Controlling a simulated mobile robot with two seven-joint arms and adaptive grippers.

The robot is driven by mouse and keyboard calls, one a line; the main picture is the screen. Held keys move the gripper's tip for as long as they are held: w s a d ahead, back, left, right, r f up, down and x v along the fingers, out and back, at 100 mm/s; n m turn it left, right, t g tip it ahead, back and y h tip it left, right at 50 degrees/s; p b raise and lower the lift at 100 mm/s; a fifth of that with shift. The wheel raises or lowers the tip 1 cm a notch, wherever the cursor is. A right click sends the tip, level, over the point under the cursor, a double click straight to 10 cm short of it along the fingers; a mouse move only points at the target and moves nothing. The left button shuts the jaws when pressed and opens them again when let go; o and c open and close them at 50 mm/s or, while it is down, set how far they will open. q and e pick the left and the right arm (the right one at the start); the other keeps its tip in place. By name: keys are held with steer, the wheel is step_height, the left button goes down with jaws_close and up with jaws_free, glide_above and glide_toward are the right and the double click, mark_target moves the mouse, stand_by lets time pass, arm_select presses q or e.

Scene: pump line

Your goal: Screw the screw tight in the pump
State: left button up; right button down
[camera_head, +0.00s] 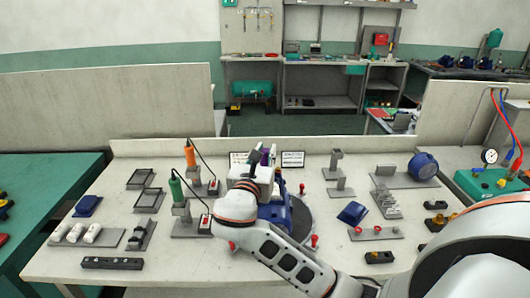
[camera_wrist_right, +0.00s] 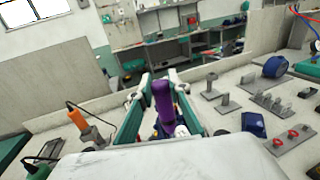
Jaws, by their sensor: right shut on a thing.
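My right arm reaches across the bench, and its gripper (camera_wrist_right: 162,98) is shut on a purple-handled tool (camera_wrist_right: 163,104). The handle stands roughly upright between the two green fingers. In the head view the purple handle (camera_head: 265,157) shows just beyond my white wrist. The blue pump (camera_head: 276,213) sits on a round grey plate (camera_head: 301,222) below the gripper, partly covered by it and my arm. The screw and the tool's tip are hidden, so I cannot tell whether they touch. My left gripper is not in view.
An orange-handled tool (camera_head: 189,153) and a green-handled tool (camera_head: 176,188) stand in holders with cables, left of the pump. Red knobs (camera_head: 314,239) ring the plate. A blue part (camera_head: 352,212) and a red-knobbed block (camera_head: 376,233) lie to the right.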

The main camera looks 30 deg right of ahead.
steer(key=shift+w+a+m+g+h, duration=0.1)
steer(key=shift+m+g+h, duration=0.8)
steer(key=shift+g, duration=0.2)
steer(key=shift+m+g+h, duration=0.4)
steer(key=shift+m+g, duration=0.2)
steer(key=shift+g, duration=0.2)
